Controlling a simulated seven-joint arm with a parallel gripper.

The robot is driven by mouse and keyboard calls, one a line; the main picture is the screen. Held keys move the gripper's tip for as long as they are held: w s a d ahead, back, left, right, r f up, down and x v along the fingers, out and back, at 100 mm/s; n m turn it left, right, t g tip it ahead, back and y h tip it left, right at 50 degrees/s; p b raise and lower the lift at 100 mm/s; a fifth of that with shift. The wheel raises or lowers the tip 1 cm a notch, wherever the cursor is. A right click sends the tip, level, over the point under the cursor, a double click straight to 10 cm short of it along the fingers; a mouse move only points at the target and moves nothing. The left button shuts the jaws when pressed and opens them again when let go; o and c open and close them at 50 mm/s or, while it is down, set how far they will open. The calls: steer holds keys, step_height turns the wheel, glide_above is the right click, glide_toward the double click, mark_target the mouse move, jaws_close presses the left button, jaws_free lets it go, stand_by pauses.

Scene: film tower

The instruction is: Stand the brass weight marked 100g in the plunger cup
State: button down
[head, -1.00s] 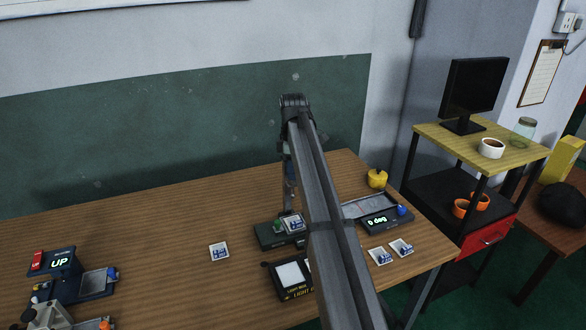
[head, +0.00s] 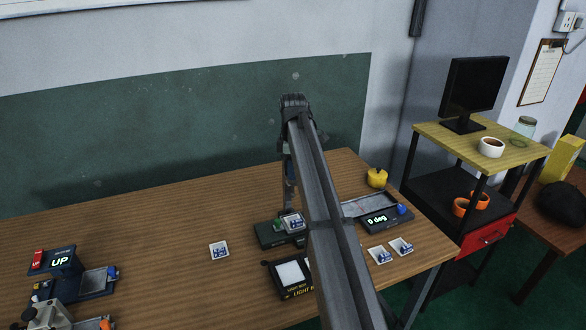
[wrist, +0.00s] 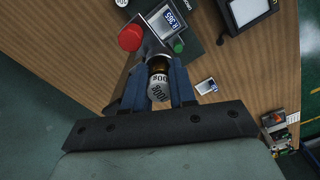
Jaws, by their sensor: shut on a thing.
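My gripper (wrist: 158,72) is shut on a small cylindrical weight (wrist: 158,88) between its two blue-grey fingers. The weight's pale end bears dark figures that look like 300g, but they are small and I cannot be sure. Another pale, marked round end (wrist: 122,3) is cut off at the top edge of the wrist view. I cannot make out a plunger cup for certain. In the head view my arm hides most of the gripper.
The table's back left is clear.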

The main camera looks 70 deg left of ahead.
steer(key=shift+f, duration=0.25)
steer(key=c, duration=0.8)
jaws_free()
steer(key=shift+d+f, duration=0.15)
steer(key=shift+c, duration=0.2)
steer(key=shift+o, duration=0.2)
steer(key=o, duration=0.4)
steer(key=shift+r, duration=0.25)
steer(key=shift+a, duration=0.2)
steer(key=shift+c, duration=0.2)
steer(key=shift+a+r, duration=0.1)
steer(key=shift+c, duration=0.2)
steer(key=shift+r, duration=0.1)
